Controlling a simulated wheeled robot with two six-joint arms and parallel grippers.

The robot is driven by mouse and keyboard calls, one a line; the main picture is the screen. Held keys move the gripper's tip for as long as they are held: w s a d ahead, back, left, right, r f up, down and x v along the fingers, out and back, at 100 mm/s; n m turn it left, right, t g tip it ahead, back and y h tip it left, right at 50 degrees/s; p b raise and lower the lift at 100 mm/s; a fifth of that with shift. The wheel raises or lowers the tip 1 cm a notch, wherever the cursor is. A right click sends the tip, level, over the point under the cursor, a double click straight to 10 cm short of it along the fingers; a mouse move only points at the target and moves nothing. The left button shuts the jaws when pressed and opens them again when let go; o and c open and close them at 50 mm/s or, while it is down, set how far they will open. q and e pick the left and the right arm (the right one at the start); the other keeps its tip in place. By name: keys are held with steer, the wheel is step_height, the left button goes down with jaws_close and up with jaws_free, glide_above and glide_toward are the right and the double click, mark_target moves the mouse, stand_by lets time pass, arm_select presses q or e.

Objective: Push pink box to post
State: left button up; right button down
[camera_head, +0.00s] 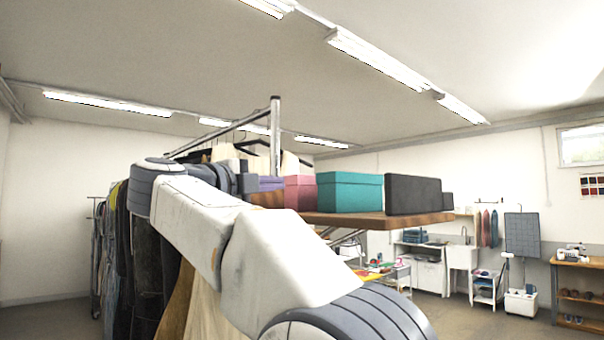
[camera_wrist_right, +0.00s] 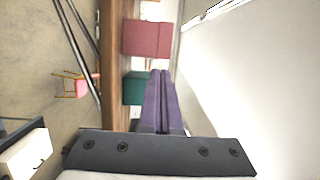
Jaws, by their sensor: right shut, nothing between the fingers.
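The pink box (camera_head: 300,193) stands on a wooden shelf (camera_head: 385,221), left of the teal box, in the head view. It also shows at the top of the right wrist view (camera_wrist_right: 148,40). A metal upright post (camera_head: 275,135) rises just left of it in the head view; its lower part is hidden. My right arm reaches across from the lower right, and its gripper (camera_head: 271,184) points towards the pink box's left side. In the wrist view the purple fingers (camera_wrist_right: 163,100) are shut and empty, with tips near the box; contact is unclear. My left gripper is not in view.
A teal box (camera_head: 349,192) and a dark grey box (camera_head: 413,194) stand right of the pink box on the shelf. Clothes (camera_head: 145,270) hang at left, partly behind my arm. A chair (camera_wrist_right: 75,85) stands on the floor in the wrist view.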

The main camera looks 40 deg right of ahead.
mark_target(301, 191)
steer(key=shift+m+g, duration=0.7)
steer(key=shift+g, duration=0.2)
steer(key=p+x, duration=0.1)
steer(key=x, duration=0.2)
steer(key=s+p+x, duration=0.1)
steer(key=x, duration=0.3)
steer(key=p+x, duration=0.2)
steer(key=x, duration=0.1)
steer(key=shift+s+d+f, duration=0.3)
steer(key=shift+d, duration=0.3)
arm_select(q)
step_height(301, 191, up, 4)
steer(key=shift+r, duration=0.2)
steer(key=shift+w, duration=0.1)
arm_select(e)
steer(key=shift+w, duration=0.1)
